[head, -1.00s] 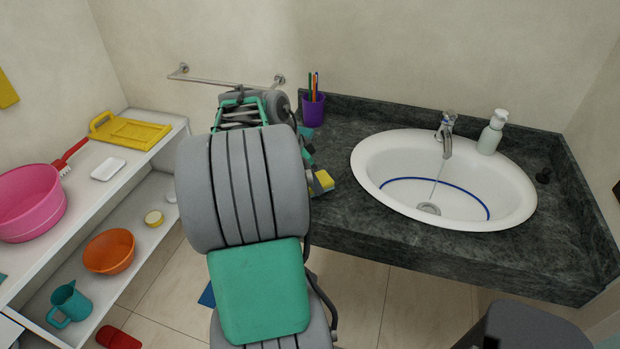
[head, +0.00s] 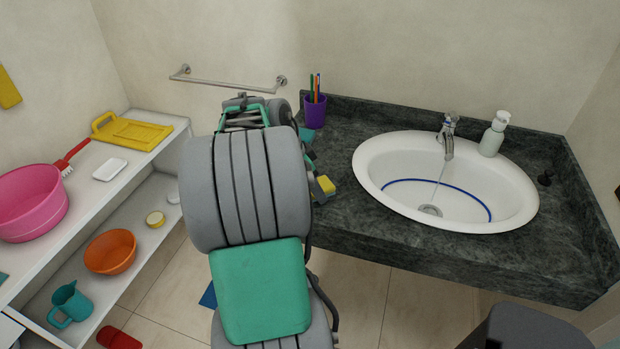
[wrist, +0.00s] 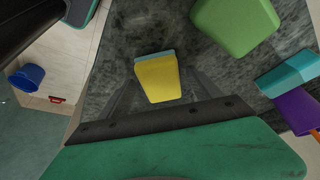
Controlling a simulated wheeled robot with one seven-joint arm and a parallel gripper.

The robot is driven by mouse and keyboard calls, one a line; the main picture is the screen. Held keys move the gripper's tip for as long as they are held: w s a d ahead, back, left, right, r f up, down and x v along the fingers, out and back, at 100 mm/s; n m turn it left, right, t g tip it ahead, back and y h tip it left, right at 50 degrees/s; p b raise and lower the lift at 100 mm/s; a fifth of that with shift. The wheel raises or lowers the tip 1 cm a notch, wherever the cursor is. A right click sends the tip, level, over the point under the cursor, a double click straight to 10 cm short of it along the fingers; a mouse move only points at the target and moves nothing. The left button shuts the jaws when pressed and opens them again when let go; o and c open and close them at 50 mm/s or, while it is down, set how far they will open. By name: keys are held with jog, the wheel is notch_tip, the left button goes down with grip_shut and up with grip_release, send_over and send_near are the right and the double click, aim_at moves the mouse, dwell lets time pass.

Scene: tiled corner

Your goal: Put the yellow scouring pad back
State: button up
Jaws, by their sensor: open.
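The yellow scouring pad (head: 326,185), with a blue-grey side, lies on the dark counter (head: 420,245) near its left end. In the wrist view the pad (wrist: 158,80) is in front of my gripper (wrist: 160,92), whose fingers are apart, one to each side of it. My gripper is open and holds nothing; I cannot tell how high it is above the counter. In the head view my arm hides most of the gripper and part of the counter's left end.
A green block (wrist: 235,22), a teal block (wrist: 288,75) and a purple cup (head: 314,111) with pens are close by. The sink (head: 370,165), with running water, is to the right. A white shelf (head: 160,150) with a pink basin (head: 30,200) and yellow tray (head: 130,132) is at left.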

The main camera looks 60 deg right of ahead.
jog(key=shift+r, duration=0.45)
jog(key=p+v, duration=0.1)
jog(key=v, duration=1.1)
jog(key=w+a+f+n+t, duration=0.2)
jog(key=w+a+n+t, duration=0.2)
jog(key=w+a+n, duration=0.85)
jog(key=s+a+f+n+y, duration=0.1)
jog(key=a+n, duration=0.3)
jog(key=a, duration=0.4)
jog(key=s+a+f+n+t+y, duration=0.1)
jog(key=a+f+n, duration=0.2)
jog(key=a, duration=0.6)
jog(key=s+a+f+n+t+y, duration=0.1)
jog(key=a+f+n, duration=0.1)
jog(key=a+n, duration=0.4)
jog(key=a, duration=0.3)
jog(key=shift+s+f+y, duration=0.15)
jog(key=shift+f+y, duration=0.25)
